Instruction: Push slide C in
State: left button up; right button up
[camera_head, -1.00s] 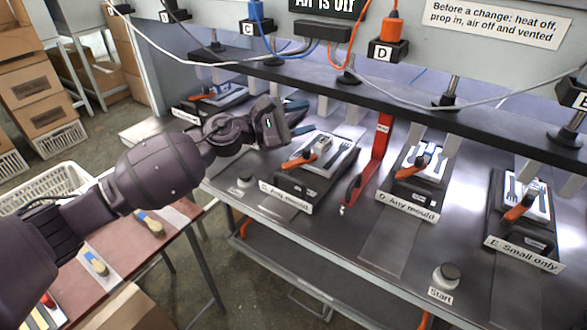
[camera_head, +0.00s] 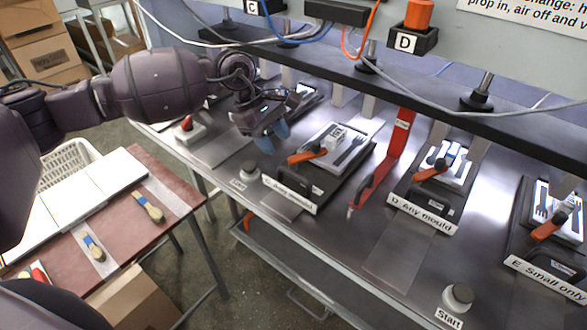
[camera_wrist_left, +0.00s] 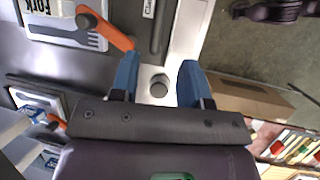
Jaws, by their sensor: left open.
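Slide C (camera_head: 290,193) is a black slide labelled "C. Any mould" on the steel bench. A white fork mould (camera_head: 340,150) and an orange handle (camera_head: 307,155) sit on it. In the wrist view the orange handle (camera_wrist_left: 108,30) and part of the mould (camera_wrist_left: 65,12) show at the upper left. My left gripper (camera_head: 273,138) is open and empty, its blue fingers pointing down above the bench, left of slide C. In the wrist view its fingers (camera_wrist_left: 157,80) frame a round grey button (camera_wrist_left: 159,86). My right gripper is not in view.
A red bar (camera_head: 385,165) stands between slide C and slide D (camera_head: 424,213). Slide E (camera_head: 545,270) lies farther right. A start button (camera_head: 457,297) is near the front edge. A dark shelf with hanging cables (camera_head: 400,85) runs above the slides. A red table (camera_head: 125,222) with brushes stands left.

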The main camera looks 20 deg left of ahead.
aim_at(296, 174)
pick_arm(q)
jog(key=x, duration=1)
jog(key=shift+w, duration=0.1)
grip_shut()
